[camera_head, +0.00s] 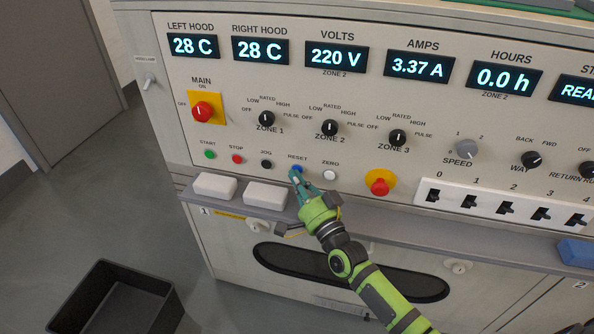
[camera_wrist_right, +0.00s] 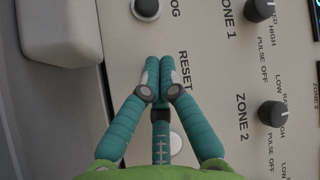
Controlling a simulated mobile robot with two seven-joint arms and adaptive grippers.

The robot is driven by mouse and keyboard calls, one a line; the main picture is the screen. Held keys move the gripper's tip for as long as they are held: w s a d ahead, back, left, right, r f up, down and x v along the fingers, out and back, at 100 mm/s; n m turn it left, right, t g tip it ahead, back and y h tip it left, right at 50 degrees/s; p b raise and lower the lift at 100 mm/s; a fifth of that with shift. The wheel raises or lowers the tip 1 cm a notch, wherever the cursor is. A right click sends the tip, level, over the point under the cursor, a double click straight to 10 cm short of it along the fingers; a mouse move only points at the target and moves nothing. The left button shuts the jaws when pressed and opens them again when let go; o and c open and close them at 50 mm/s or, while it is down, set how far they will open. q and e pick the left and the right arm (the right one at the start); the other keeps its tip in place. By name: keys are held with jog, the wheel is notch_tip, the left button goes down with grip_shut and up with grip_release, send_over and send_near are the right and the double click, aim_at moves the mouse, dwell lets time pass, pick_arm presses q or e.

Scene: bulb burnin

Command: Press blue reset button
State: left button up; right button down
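The blue reset button (camera_head: 297,169) shows as a small bit of blue under the RESET label on the front panel, just above my fingertips in the head view. My right gripper (camera_head: 295,176) reaches up to it from below. In the right wrist view the gripper (camera_wrist_right: 160,64) has its teal fingers together, with nothing seen between them. Its tips lie beside the RESET label and hide the button there. I cannot tell whether the tips touch the button. My left gripper is not in view.
The black JOG button (camera_head: 266,164) and white ZERO button (camera_head: 330,175) flank RESET. A red knob on yellow (camera_head: 380,186) is to the right. A grey ledge (camera_head: 420,225) with white blocks (camera_head: 265,195) runs below. A black bin (camera_head: 115,300) stands on the floor.

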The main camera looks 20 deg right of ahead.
dwell(0.4)
jog(key=shift+s+a+p, duration=0.4)
jog(key=shift+s+p, duration=0.1)
jog(key=shift+s, duration=0.05)
jog(key=shift+f, duration=0.1)
jog(key=shift+s+a, duration=0.2)
jog(key=shift+s, duration=0.05)
jog(key=s+a+p, duration=0.2)
jog(key=shift+s, duration=0.4)
jog(key=shift+s+a, duration=0.25)
jog(key=shift+s, duration=0.25)
